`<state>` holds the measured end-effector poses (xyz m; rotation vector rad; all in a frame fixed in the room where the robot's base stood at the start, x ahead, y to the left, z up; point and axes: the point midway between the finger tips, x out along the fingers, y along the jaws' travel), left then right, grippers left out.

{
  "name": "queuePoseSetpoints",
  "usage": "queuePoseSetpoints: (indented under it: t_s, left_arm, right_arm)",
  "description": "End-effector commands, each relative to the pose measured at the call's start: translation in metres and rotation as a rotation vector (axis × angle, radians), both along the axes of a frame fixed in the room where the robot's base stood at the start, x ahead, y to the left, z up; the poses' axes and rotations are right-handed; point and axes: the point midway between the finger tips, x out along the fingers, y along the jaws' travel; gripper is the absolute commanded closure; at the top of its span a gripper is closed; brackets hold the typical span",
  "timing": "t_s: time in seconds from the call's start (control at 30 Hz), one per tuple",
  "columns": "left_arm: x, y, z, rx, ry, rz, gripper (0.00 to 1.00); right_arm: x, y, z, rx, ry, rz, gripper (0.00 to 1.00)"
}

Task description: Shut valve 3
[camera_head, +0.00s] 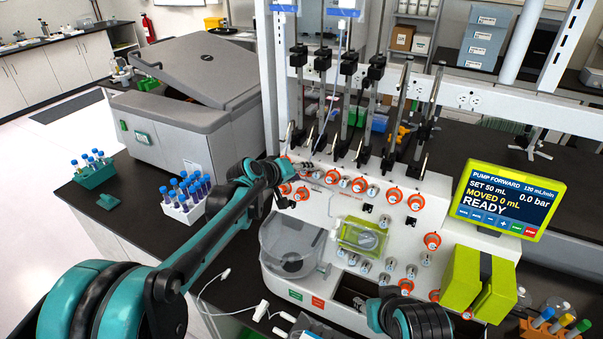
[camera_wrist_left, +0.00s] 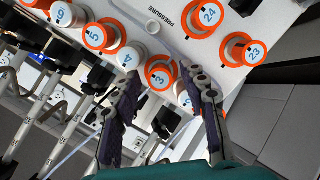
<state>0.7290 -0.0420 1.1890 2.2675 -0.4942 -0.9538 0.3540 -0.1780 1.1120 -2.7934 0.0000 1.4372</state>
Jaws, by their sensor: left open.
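Valve 3 (camera_wrist_left: 160,77) is a white knob marked 3 with an orange ring around it, on the white panel in the left wrist view. My left gripper (camera_wrist_left: 166,82) is open, with one finger on each side of valve 3. I cannot tell whether the fingers touch it. In the head view my left gripper (camera_head: 282,180) is at the left end of the panel's upper row of knobs, hiding part of it.
Neighbouring knobs 4 (camera_wrist_left: 128,56) and 5 (camera_wrist_left: 95,37) sit close by in the same row. Knobs 24 (camera_wrist_left: 209,15) and 23 (camera_wrist_left: 251,53) are in another row. A green-framed screen (camera_head: 506,200) reads READY. A tube rack (camera_head: 187,212) and grey centrifuge (camera_head: 165,110) stand left.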

Motion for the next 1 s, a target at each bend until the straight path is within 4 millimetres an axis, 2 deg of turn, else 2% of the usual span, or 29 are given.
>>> queuePoseSetpoints:
  t_s: [0.17, 0.4, 0.6, 1.0]
  left_arm:
    - [-0.018, 0.015, 0.013, 0.001, 0.001, 0.002, 0.56]
    - [-0.053, 0.044, 0.039, 0.001, 0.001, 0.002, 0.56]
    - [-0.073, 0.06, 0.054, 0.001, 0.0, 0.001, 0.56]
    - [-0.079, 0.064, 0.059, 0.0, 0.001, -0.001, 0.56]
  right_arm:
    - [0.0, 0.0, 0.0, 0.0, 0.0, 0.0, 0.6]
    - [0.0, 0.0, 0.0, 0.0, 0.0, 0.0, 0.6]
    - [0.0, 0.0, 0.0, 0.0, 0.0, 0.0, 0.6]
    - [0.0, 0.0, 0.0, 0.0, 0.0, 0.0, 0.6]
